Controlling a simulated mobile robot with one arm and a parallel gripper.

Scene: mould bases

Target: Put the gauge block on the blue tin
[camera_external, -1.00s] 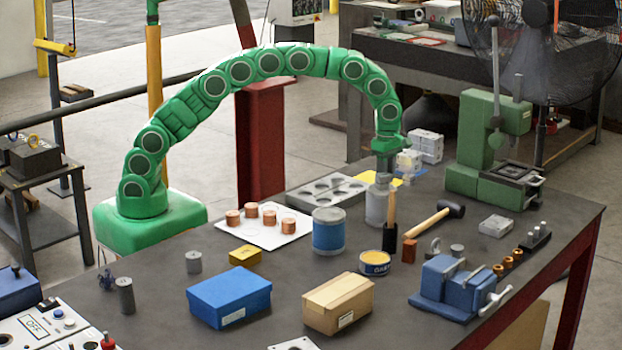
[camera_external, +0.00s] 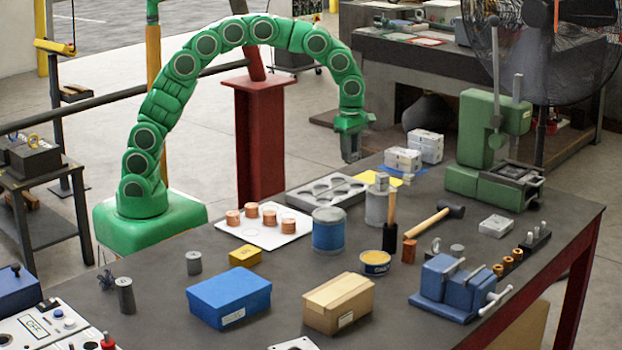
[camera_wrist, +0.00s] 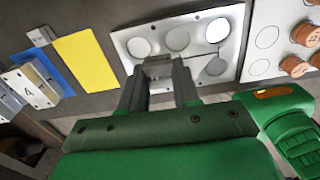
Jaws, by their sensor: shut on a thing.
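My gripper (camera_external: 351,154) is raised above the back part of the bench, left of the white blocks. In the wrist view its two fingers (camera_wrist: 159,72) are shut on a small grey block with dark marking, the gauge block (camera_wrist: 158,63). In the external view the block can hardly be told from the grey fingers. The blue tin (camera_external: 329,235) is an upright blue cylinder with a grey lid near the middle of the bench, lower and nearer the camera than my gripper. Its top looks clear. I cannot make it out in the wrist view.
A grey plate with round recesses (camera_external: 322,191) lies below my gripper. A white board with copper cylinders (camera_external: 284,238) is left of the tin. A grey canister (camera_external: 376,207), an upright brush (camera_external: 390,236) and a yellow-topped tin (camera_external: 375,264) stand to its right.

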